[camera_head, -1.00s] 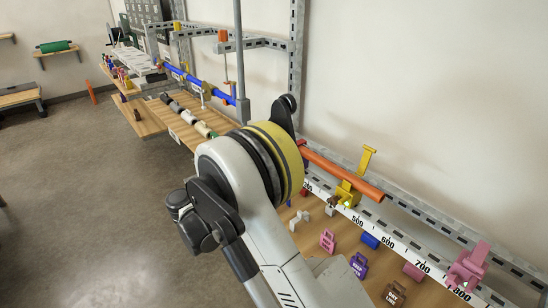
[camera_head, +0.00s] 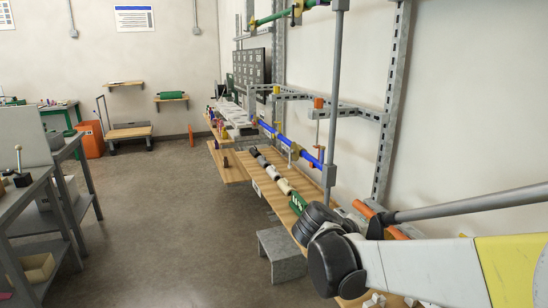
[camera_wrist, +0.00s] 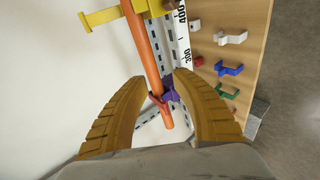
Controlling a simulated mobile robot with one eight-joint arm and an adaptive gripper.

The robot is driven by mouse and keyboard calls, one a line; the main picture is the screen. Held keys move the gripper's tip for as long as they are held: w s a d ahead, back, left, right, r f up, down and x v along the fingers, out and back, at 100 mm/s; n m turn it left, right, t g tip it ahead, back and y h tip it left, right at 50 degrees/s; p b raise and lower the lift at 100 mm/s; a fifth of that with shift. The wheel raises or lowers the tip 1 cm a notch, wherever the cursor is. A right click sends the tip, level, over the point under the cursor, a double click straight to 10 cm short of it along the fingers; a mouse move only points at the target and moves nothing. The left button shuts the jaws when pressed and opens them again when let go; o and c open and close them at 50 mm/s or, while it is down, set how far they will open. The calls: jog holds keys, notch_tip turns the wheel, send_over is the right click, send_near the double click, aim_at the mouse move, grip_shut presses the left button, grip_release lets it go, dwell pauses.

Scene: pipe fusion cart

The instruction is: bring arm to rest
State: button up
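My gripper (camera_wrist: 160,75) shows in the wrist view with its two yellow ribbed fingers spread apart and nothing gripped between them. Beyond the fingers, an orange pipe (camera_wrist: 143,45) runs through the gap in the picture and appears apart from both fingers. A purple clamp (camera_wrist: 171,90) is by the pipe's lower end, and a yellow clamp (camera_wrist: 100,16) is at the top. In the head view my arm crosses the lower right. My gripper cannot be made out there. The orange pipe (camera_head: 386,223) shows partly behind my arm.
A numbered scale rail (camera_wrist: 184,40) runs beside the pipe, with white, blue (camera_wrist: 229,69) and green (camera_wrist: 227,92) pieces on the wooden shelf. In the head view, a grey step (camera_head: 282,255) stands below the bench (camera_head: 265,186). The floor (camera_head: 170,215) at centre left is open.

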jog(key=s+a+f+m+y, duration=0.1)
jog(key=s+a+y, duration=0.3)
jog(key=s, duration=0.6)
jog(key=s+a+f+m+t+y, duration=0.1)
jog(key=s+a+f+m+y, duration=0.1)
jog(key=s+y, duration=0.4)
jog(key=s+a+m, duration=0.1)
jog(key=s, duration=0.4)
jog(key=shift+a+t, duration=0.3)
jog(key=shift+a, duration=0.05)
